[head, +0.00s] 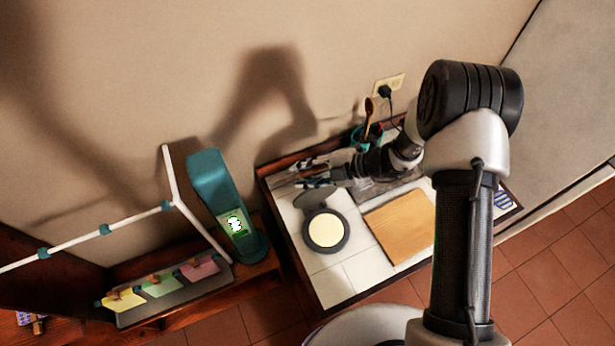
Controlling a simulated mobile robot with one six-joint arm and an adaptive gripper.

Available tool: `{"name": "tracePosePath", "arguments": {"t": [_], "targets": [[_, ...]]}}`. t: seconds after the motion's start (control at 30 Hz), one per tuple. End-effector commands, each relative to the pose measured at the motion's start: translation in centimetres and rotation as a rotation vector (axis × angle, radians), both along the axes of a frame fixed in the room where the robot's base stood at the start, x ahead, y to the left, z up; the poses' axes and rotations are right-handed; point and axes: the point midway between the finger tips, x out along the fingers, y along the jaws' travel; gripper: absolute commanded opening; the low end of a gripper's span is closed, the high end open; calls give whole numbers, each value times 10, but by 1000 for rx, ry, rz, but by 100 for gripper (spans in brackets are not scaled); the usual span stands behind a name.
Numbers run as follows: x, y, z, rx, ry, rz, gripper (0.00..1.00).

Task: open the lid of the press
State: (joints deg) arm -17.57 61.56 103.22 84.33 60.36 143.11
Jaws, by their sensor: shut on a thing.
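The press (325,247) is a dark round device on the white tiled counter, with a pale yellow disc (325,230) lying in its base. Its dark lid (314,197) is raised and stands tilted at the back edge, so the disc shows from above. My gripper (322,178) reaches in from the right, behind the press, with its fingers at the lid's upper edge. It is shut on the lid, though the exact contact is small and partly hidden in the dark fingers.
A wooden board (400,228) lies right of the press. A teal utensil pot (360,138) stands at the back near a wall socket (390,85). A teal appliance (212,180) and a white rail (190,215) stand left. Bare tiles (345,280) lie in front.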

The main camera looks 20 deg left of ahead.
Motion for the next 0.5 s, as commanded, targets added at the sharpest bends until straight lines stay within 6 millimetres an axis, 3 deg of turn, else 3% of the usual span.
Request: {"name": "tracePosePath", "arguments": {"t": [0.43, 0.47, 0.5], "targets": [[4, 0, -3, -6, -10, -1, 0], [4, 0, -3, -6, -10, -1, 31], [4, 0, -3, -6, -10, -1, 34]]}}
